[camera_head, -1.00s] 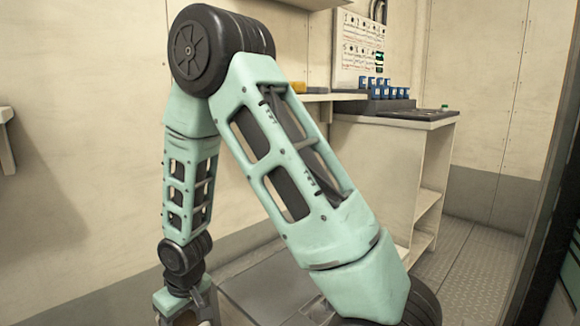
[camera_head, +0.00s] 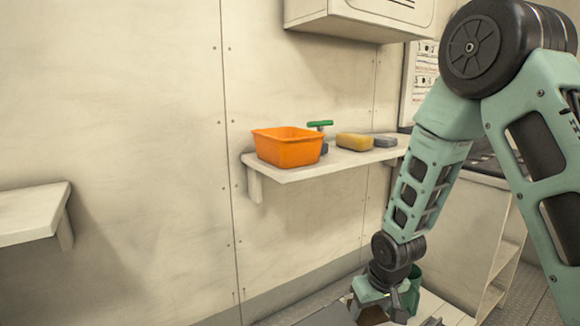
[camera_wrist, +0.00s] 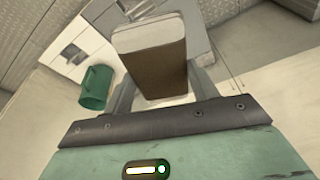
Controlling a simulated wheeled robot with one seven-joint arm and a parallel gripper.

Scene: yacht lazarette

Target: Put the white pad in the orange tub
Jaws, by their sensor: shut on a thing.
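The orange tub (camera_head: 287,150) stands upright on a white wall shelf (camera_head: 300,172), left of the middle in the head view. My gripper (camera_wrist: 163,92) is shut on a block with a pale end and a brown face, which I take to be the white pad (camera_wrist: 150,38). In the head view, my gripper (camera_head: 385,303) is low at the bottom edge, below and right of the tub, and well apart from it. The held pad is mostly hidden there. The inside floor of the tub is hidden.
A green-handled item (camera_head: 320,124), a yellow sponge (camera_head: 354,142) and a grey block (camera_head: 385,142) lie right of the tub. A green mug (camera_wrist: 96,87) is near my gripper. A cabinet (camera_head: 365,14) hangs above. Another shelf (camera_head: 30,212) is at left.

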